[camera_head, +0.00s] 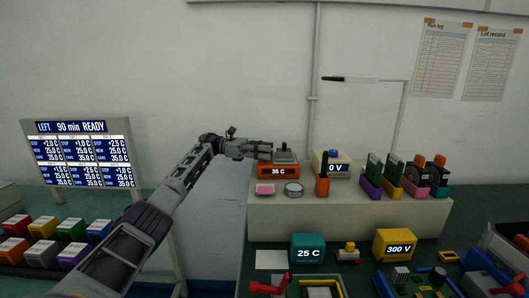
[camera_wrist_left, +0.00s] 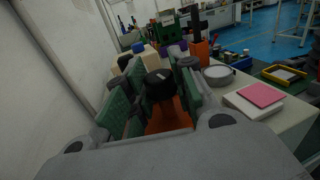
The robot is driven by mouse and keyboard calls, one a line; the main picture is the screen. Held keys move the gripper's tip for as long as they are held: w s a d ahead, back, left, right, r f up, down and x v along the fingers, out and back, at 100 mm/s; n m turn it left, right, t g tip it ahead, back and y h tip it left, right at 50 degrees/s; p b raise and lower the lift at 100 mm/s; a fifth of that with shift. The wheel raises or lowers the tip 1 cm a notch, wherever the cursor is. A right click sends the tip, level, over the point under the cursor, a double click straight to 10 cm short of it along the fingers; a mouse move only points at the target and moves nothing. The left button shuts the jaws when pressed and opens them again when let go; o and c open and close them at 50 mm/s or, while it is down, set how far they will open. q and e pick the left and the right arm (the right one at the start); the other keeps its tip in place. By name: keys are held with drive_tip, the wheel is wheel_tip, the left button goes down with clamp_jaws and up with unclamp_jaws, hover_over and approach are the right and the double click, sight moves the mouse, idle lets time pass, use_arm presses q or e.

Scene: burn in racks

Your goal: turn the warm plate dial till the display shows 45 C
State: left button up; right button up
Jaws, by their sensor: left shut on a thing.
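The warm plate (camera_head: 278,171) is an orange box on the raised white shelf, and its front display reads 35 C. A grey plate with a small dark upright part shows on its top. My left gripper (camera_head: 264,149) reaches in from the left over the top of the box. In the left wrist view its green-padded fingers stand on both sides of a black round dial (camera_wrist_left: 159,84), shut on it, with the orange box below. The exact finger contact is partly hidden. My right gripper is not in view.
A pink pad (camera_head: 265,189) and a grey round dish (camera_head: 293,189) lie in front. A teal box reading 25 C (camera_head: 308,250) stands lower down. A status board (camera_head: 82,152) stands at left.

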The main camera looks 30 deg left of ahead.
use_arm(q)
drive_tip(key=shift+r+g, duration=0.1)
drive_tip(key=shift+g, duration=0.2)
drive_tip(key=shift+m, duration=0.3)
drive_tip(key=o, duration=0.8)
drive_tip(key=shift+c, duration=0.2)
drive_tip(key=shift+r, duration=4.95)
drive_tip(key=shift+r, duration=0.1)
